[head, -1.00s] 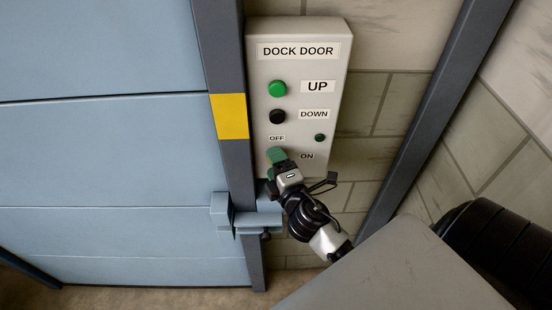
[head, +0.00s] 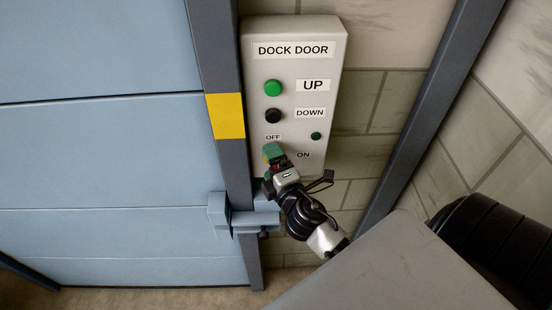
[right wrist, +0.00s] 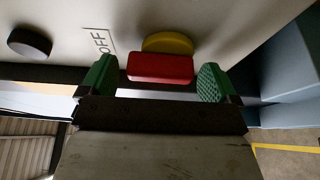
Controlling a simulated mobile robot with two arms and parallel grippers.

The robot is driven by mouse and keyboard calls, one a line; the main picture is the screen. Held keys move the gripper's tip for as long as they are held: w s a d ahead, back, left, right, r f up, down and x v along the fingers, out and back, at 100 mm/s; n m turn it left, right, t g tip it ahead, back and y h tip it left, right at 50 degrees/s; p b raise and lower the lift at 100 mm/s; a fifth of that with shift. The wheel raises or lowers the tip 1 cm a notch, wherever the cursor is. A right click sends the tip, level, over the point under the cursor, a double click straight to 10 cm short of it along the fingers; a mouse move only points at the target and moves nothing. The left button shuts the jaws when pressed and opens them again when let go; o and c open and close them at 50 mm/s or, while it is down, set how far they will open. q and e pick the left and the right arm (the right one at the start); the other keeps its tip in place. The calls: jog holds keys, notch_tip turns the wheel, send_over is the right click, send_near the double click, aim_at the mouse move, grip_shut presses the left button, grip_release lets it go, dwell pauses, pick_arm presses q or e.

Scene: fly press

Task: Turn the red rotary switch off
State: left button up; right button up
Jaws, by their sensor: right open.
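The red rotary switch (right wrist: 160,68) is a red bar handle on a round yellow base (right wrist: 168,43), low on the dock door panel. In the right wrist view the bar lies between my right gripper's green finger pads (right wrist: 156,79), with a gap on each side. The OFF label (right wrist: 98,41) is to the left of the switch there. In the head view my right gripper (head: 271,161) is open at the switch and covers most of it. An ON label (head: 303,155) is to its right. My left gripper is not in view.
The panel (head: 325,60) has a green UP button (head: 273,88), a black DOWN button (head: 273,116) and a small green lamp (head: 316,136). A blue door (head: 100,150) and its dark frame (head: 226,165) are on the left. A blue bracket (head: 220,213) juts out beside my gripper.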

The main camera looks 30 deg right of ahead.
jog(key=s+a+b, duration=0.1)
jog(key=s+b, duration=0.3)
jog(key=s, duration=0.6)
jog(key=shift+s+a, duration=0.25)
jog(key=shift+a, duration=0.1)
jog(key=s+f+m+g+y+b, duration=0.1)
jog(key=s+f+m+g, duration=0.15)
jog(key=f, duration=0.95)
jog(key=s+a+f+m+g+b, duration=0.1)
jog(key=f+m+g, duration=0.15)
jog(key=f, duration=1.05)
jog(key=s+f+m+g+y+b, duration=0.1)
jog(key=f+g+b, duration=0.15)
jog(key=f, duration=0.95)
jog(key=s+a+f+m+g+b, duration=0.1)
jog(key=s+f+m+g, duration=0.7)
jog(key=s+f, duration=1.5)
jog(key=shift+s+a+g+y+b, duration=0.15)
jog(key=shift+s+g+y+b, duration=0.2)
jog(key=shift+g+b, duration=0.3)
